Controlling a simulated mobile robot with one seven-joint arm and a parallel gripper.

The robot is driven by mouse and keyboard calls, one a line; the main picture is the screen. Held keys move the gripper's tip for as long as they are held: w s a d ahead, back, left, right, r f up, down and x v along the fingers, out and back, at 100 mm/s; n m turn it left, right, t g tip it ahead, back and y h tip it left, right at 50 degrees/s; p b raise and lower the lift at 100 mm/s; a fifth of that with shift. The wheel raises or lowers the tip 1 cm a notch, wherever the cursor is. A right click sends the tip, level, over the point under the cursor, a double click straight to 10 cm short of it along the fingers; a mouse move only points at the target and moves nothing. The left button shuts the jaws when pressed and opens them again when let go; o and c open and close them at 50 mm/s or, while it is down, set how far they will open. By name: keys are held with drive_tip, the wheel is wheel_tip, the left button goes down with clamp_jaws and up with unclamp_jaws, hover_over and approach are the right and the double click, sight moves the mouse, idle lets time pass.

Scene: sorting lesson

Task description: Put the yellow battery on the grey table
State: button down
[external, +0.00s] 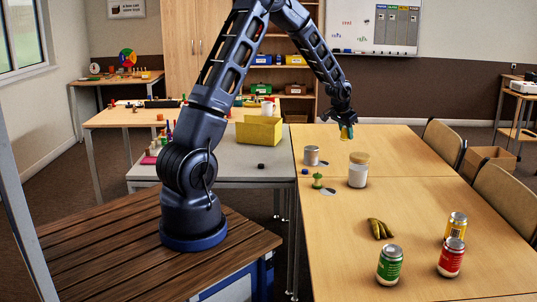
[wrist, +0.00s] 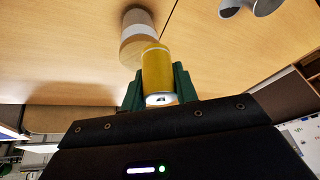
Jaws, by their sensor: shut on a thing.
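The yellow battery (wrist: 156,72) is a yellow cylinder with a silver end, clamped between the green fingers of my gripper (wrist: 158,88) in the wrist view. In the external view my gripper (external: 346,133) is small and holds the battery above the far part of the wooden table (external: 400,195), near the jar. The grey table (external: 225,170) stands to the left of the wooden table, closer to my arm's base. The battery is apart from the grey table.
Banana peels (external: 380,229) and several drink cans lie nearer. A yellow bin (external: 259,131) and a small black item (external: 261,165) are on the grey table; its front part is clear.

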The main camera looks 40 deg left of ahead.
wheel_tip(320, 180, up, 6)
drive_tip(key=s+a, duration=0.2)
drive_tip(key=s, duration=0.1)
drive_tip(key=w+a+n, duration=0.2)
drive_tip(key=a, duration=1)
drive_tip(key=w+a+n, duration=0.1)
drive_tip(key=w+a, duration=0.2)
drive_tip(key=a, duration=0.9)
drive_tip(key=s+a+n+y, duration=0.1)
drive_tip(key=s+a+n, duration=0.25)
drive_tip(key=a, duration=1.25)
drive_tip(key=s+a+n+y, duration=0.2)
drive_tip(key=s+a, duration=0.2)
drive_tip(key=a, duration=1.3)
drive_tip(key=s+a+n+g+y, duration=0.15)
drive_tip(key=s+a+n, duration=0.45)
drive_tip(key=s+a, duration=2.6)
drive_tip(key=shift+g, duration=0.35)
drive_tip(key=shift+w+a+f, duration=0.3)
drive_tip(key=shift+w+f, duration=0.1)
drive_tip(key=shift+f, duration=3.95)
drive_tip(key=shift+w+a+f, duration=0.25)
drive_tip(key=shift+w+f, duration=0.2)
drive_tip(key=shift+f, duration=3.85)
drive_tip(key=shift+w+a+f, duration=0.3)
drive_tip(key=shift+w+f, duration=0.1)
drive_tip(key=shift+f, duration=3.95)
